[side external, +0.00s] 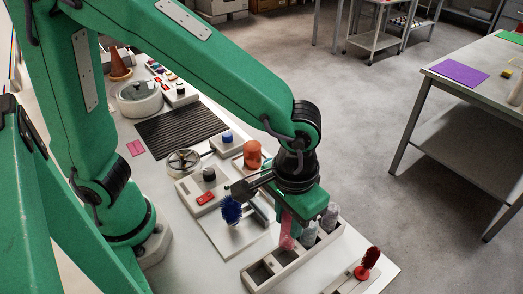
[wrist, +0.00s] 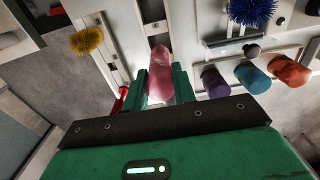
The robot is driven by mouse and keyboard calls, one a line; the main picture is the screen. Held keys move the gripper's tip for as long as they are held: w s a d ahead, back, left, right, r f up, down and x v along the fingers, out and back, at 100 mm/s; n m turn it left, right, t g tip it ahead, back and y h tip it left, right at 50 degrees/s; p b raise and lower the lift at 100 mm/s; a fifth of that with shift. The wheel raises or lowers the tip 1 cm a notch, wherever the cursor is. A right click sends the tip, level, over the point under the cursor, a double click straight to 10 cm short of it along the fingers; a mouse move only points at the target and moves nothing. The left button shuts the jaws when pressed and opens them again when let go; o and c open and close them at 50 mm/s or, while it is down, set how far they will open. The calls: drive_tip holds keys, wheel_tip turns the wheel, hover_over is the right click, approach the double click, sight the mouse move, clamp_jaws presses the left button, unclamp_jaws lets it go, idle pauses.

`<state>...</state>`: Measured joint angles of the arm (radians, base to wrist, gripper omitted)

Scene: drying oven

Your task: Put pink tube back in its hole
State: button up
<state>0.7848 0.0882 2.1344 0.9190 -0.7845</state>
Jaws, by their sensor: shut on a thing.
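The pink tube (side external: 287,232) is translucent and hangs about upright below my gripper (side external: 292,208). In the wrist view the pink tube (wrist: 160,70) sits between the two green fingers of my gripper (wrist: 160,90), which is shut on it. The pale rack (side external: 262,285) runs beneath, with square holes; two at its near left end look empty. The tube's lower end is over or at the rack; I cannot tell whether it is inside a hole. Two greyish clear tubes, one nearer (side external: 309,234) and one farther (side external: 330,216), stand in the rack to the right.
A blue brush (side external: 231,210) is left of my gripper. An orange cylinder (side external: 252,155) and a block with a black knob (side external: 209,174) lie behind. The wrist view shows a yellow brush (wrist: 86,41) and a purple cylinder (wrist: 215,82).

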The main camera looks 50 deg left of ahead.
drive_tip(key=shift+f, duration=4)
drive_tip(key=shift+f, duration=0.1)
drive_tip(key=o, duration=1)
wheel_tip(320, 180, up, 12)
drive_tip(key=shift+r, duration=0.15)
drive_tip(key=shift+a, duration=0.1)
